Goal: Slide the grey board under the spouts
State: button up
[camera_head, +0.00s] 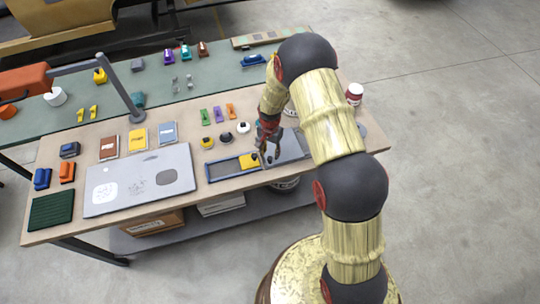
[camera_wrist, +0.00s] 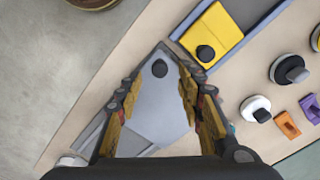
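A grey board (camera_wrist: 160,105) with a black knob (camera_wrist: 160,68) lies in a shallow track on the table. It also shows in the head view (camera_head: 290,149), partly behind my arm. My gripper (camera_wrist: 159,76) is open above it, one finger on each side of the knob, with a gap to the knob on both sides. In the head view my gripper (camera_head: 268,143) points down at the board's left end. A yellow slider (camera_wrist: 213,37) with its own black knob lies in a blue-framed track (camera_head: 221,171) beside the board. I cannot make out any spouts.
A large light grey panel (camera_head: 150,188) lies on the left of the wooden table. Small round pieces with knobs (camera_wrist: 256,107) and orange clips (camera_wrist: 287,125) lie near the tracks. A red and white jar (camera_head: 354,95) stands to the right of my arm.

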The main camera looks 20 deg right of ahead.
aim_at(270, 158)
jog(key=shift+f, duration=1.8)
jog(key=shift+c, duration=0.4)
grip_shut()
